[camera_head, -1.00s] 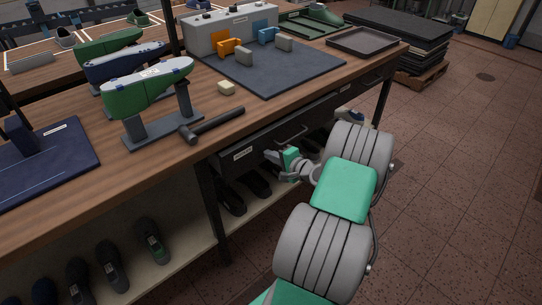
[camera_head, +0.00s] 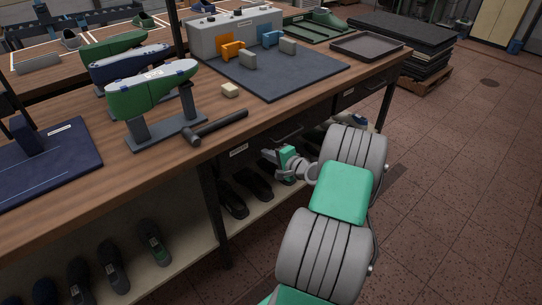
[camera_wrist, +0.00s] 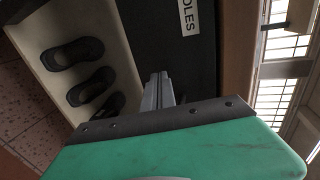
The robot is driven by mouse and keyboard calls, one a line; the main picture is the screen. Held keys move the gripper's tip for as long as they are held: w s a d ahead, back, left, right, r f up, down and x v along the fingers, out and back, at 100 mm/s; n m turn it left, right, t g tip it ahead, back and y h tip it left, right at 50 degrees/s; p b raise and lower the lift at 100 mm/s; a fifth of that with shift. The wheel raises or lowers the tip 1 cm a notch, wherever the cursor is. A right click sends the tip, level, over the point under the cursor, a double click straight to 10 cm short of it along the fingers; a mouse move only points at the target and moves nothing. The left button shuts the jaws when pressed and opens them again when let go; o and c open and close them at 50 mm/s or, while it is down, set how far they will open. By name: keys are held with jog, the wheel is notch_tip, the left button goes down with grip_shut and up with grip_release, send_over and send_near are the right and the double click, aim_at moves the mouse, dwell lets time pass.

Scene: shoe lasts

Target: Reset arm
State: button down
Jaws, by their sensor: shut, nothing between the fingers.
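A white label (camera_wrist: 188,16), partly cut off and ending in "OLES", is on that front. I cannot tell whether the fingertips touch it. My arm reaches up from the lower right with its elbow bent.
The wooden bench (camera_head: 60,215) bears a hammer (camera_head: 215,128), shoe lasts on a stand (camera_head: 150,92), a grey mat (camera_head: 290,78) and a tray (camera_head: 365,46). Dark shoes (camera_head: 232,200) sit on the shelf below. The tiled floor at right (camera_head: 460,190) is clear.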

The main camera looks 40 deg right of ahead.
jog(key=f+v, duration=0.1)
jog(key=v, duration=1.2)
jog(key=w+a+r+n+g+y+p, duration=0.1)
jog(key=w+a+r+n+g+p, duration=0.25)
jog(key=a, duration=0.65)
jog(key=w+a+r+n+g+y+p, duration=0.1)
jog(key=a+r+n+g+y+p, duration=0.15)
jog(key=a+r+n+g, duration=0.4)
jog(key=s+a+r+n+h+p, duration=0.2)
jog(key=s+a+r, duration=0.3)
jog(key=a, duration=0.3)
jog(key=s+a+r+n+g+h+p, duration=0.1)
jog(key=s+a+r+n+p, duration=0.3)
jog(key=s+a, duration=0.4)
jog(key=shift+s+a+r+n+h+p, duration=0.15)
jog(key=shift+s+r+n+h+p, duration=0.15)
jog(key=shift+r+n+h, duration=0.4)
jog(key=shift+r, duration=0.1)
